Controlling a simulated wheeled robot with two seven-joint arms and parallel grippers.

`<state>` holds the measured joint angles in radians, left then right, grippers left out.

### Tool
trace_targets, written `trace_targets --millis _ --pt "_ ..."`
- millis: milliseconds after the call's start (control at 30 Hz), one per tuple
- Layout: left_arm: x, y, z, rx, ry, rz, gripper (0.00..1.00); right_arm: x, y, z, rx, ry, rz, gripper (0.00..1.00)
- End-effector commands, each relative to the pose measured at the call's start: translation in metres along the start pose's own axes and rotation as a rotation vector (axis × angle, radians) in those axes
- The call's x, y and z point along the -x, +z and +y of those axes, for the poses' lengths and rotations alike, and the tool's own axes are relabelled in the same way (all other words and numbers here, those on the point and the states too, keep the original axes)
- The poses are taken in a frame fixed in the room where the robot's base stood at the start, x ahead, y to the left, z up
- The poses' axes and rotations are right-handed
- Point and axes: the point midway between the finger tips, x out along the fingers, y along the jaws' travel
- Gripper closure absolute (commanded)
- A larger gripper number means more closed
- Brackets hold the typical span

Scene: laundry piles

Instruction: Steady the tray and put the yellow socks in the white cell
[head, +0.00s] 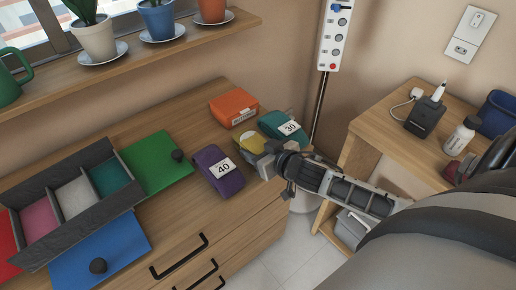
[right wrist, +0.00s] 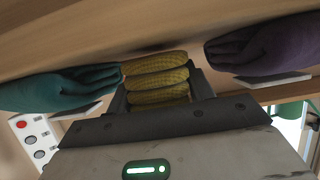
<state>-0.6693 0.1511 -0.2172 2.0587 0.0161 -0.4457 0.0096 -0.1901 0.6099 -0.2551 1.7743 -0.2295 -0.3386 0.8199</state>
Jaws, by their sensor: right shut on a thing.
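The yellow socks (head: 251,142) are a folded bundle on the right part of the dresser top. My right gripper (head: 266,158) is shut on them; the right wrist view shows the yellow socks (right wrist: 158,80) between its fingers. The dark grey tray (head: 112,210) lies at the left with pink, white and teal cells in view. The white cell (head: 76,197) is empty, between the pink and the teal. My left gripper is not in view.
Purple socks tagged 40 (head: 217,170) and teal socks tagged 30 (head: 283,128) lie on either side of the yellow socks. An orange box (head: 234,107) is behind. Green (head: 153,163) and blue (head: 98,252) knobbed lids lie beside the tray. Potted plants stand on the sill.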

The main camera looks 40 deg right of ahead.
Motion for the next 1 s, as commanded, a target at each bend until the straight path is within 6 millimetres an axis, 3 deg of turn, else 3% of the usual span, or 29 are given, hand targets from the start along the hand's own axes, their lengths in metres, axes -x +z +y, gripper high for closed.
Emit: trace_targets --millis 33,67,133,433,567,1000 --pt "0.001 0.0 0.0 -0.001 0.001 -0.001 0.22 0.0 -0.001 0.0 0.001 0.0 0.001 0.7" --pt "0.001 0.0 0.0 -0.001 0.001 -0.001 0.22 0.0 -0.001 0.0 0.001 0.0 0.001 0.39" --pt "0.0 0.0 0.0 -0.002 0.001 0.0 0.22 0.0 0.0 0.0 0.001 0.0 0.0 0.22" --pt "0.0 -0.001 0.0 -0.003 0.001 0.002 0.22 0.001 0.0 0.0 0.001 0.0 -0.001 0.22" --pt "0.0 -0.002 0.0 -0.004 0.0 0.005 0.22 0.012 0.001 0.0 0.0 -0.001 -0.003 0.22" --pt "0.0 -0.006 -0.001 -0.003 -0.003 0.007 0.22 0.106 0.001 -0.001 -0.001 -0.001 -0.004 0.22"
